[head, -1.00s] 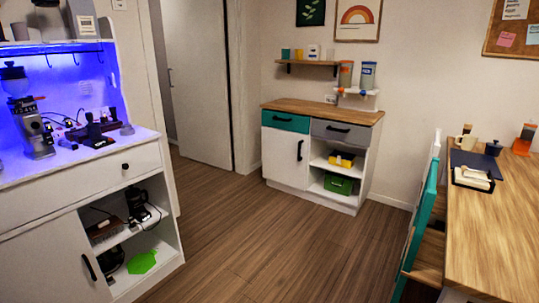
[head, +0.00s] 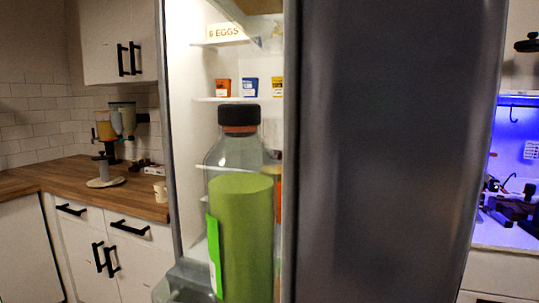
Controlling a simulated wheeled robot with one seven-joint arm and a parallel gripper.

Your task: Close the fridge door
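The fridge stands open close in front of me in the head view. Its lit white interior (head: 226,65) shows left of a broad dark grey panel (head: 395,150), which looks like part of the fridge or its door; I cannot tell which. A thin grey edge (head: 169,130) borders the opening on the left. The door's hinge and handle cannot be made out. My gripper is not in view.
An egg carton (head: 225,33) and several small boxes (head: 250,87) sit on the inner shelves. A wooden counter (head: 140,197) with grinder-like items (head: 105,160) is at left, white cabinets (head: 120,62) above. A blue-lit nook (head: 515,165) is at far right.

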